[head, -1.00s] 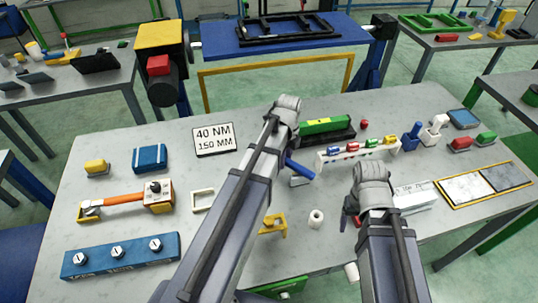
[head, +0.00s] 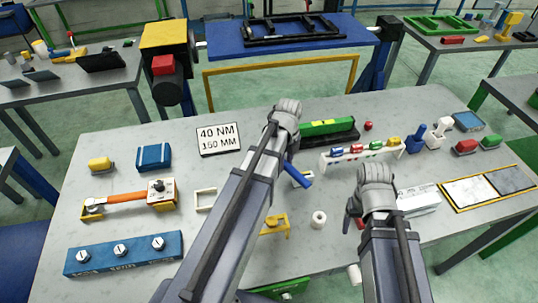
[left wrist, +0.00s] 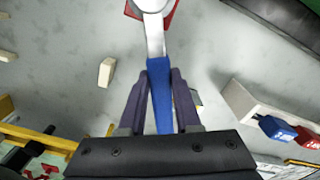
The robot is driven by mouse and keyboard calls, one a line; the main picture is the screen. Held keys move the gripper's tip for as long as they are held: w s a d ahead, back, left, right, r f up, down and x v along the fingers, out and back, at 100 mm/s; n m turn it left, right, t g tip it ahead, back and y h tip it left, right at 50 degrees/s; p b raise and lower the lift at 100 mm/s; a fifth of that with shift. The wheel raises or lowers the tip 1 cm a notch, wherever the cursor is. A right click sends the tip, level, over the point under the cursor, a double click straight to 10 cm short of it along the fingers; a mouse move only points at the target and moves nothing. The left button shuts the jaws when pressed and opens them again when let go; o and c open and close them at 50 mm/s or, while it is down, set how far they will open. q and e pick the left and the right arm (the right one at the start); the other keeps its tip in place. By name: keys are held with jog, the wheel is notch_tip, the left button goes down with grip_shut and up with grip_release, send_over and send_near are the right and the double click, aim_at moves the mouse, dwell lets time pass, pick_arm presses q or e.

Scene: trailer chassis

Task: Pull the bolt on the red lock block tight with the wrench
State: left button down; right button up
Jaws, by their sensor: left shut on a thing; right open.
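My left gripper (left wrist: 160,105) is shut on the blue handle of the wrench (left wrist: 159,85). The wrench's silver head reaches up to the red lock block (left wrist: 168,14) at the top edge of the left wrist view. The head overlaps the block there; the bolt is not visible, and I cannot tell how the head sits on it. In the head view, the blue handle (head: 299,174) shows beside my left arm, which hides the red block. My right gripper (head: 354,214) is open, low over the table's right part, away from the wrench.
A white rack with coloured pieces (head: 362,154) and a green block in a black holder (head: 328,128) stand right of my left gripper. A yellow bracket (head: 275,223) and a white roll (head: 319,219) lie between my arms. A torque sign (head: 218,140) stands left.

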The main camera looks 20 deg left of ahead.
pick_arm(q)
jog(key=shift+s, duration=0.15)
dwell(0.3)
jog(key=shift+s+a+m, duration=0.4)
jog(key=shift+s+m, duration=0.15)
jog(key=shift+m, duration=0.55)
jog(key=shift+w+d, duration=0.1)
jog(key=shift+w, duration=0.1)
jog(key=shift+r, duration=0.15)
pick_arm(e)
jog(key=shift+r, duration=0.1)
pick_arm(q)
jog(key=shift+r+p, duration=2.9)
jog(key=shift+p, duration=0.15)
pick_arm(e)
notch_tip(320, 180, up, 6)
jog(key=shift+f, duration=0.1)
pick_arm(q)
jog(key=shift+f, duration=0.15)
pick_arm(e)
jog(key=shift+f, duration=0.1)
